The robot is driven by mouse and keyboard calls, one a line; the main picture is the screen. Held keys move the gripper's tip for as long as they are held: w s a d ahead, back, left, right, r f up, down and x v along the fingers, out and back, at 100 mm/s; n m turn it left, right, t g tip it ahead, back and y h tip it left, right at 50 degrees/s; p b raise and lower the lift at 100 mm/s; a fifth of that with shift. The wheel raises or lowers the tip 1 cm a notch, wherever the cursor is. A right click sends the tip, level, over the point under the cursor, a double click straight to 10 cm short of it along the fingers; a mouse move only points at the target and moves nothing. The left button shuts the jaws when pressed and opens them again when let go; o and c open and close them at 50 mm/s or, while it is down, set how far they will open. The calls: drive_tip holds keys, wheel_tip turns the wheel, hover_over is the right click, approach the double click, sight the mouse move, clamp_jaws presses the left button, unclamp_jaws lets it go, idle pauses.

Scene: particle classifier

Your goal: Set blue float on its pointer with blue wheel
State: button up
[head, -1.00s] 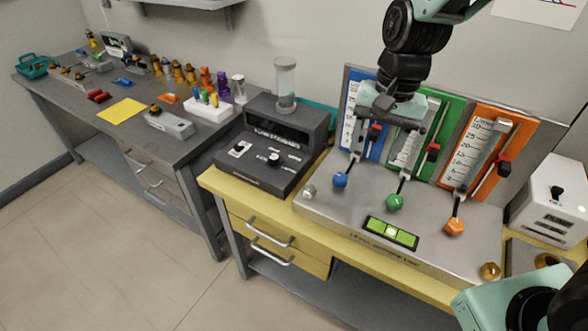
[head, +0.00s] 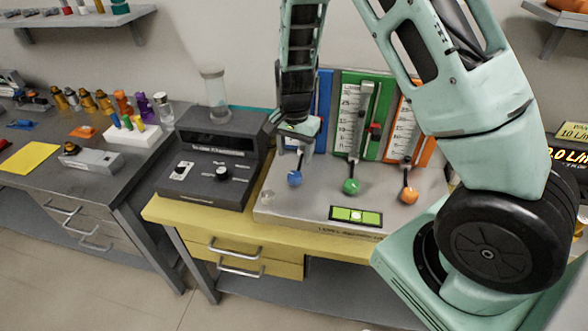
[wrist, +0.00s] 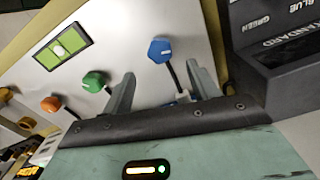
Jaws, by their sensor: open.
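The blue wheel (head: 294,179) is a small blue knob on a dark stem at the left of the steel console (head: 390,213). In the wrist view the blue wheel (wrist: 160,50) lies just beyond and between the fingertips. My gripper (head: 300,150) is open and points down over the blue wheel's stem. In the wrist view my gripper's (wrist: 161,70) fingers stand apart on both sides of the stem. The blue panel (head: 323,95) shows only as a strip; my arm hides its scale, the blue float and its pointer.
The green wheel (head: 351,186) and orange wheel (head: 409,195) stand to the right. The green gauge panel (head: 383,85) rises behind. A dark grey control box (head: 208,178) is close on the left. A green level display (head: 356,215) sits at the console's front.

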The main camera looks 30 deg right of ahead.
sight(295, 174)
wheel_tip(295, 174, down, 7)
drive_tip(key=shift+f+p, duration=0.15)
drive_tip(key=shift+p, duration=0.25)
drive_tip(key=c, duration=1)
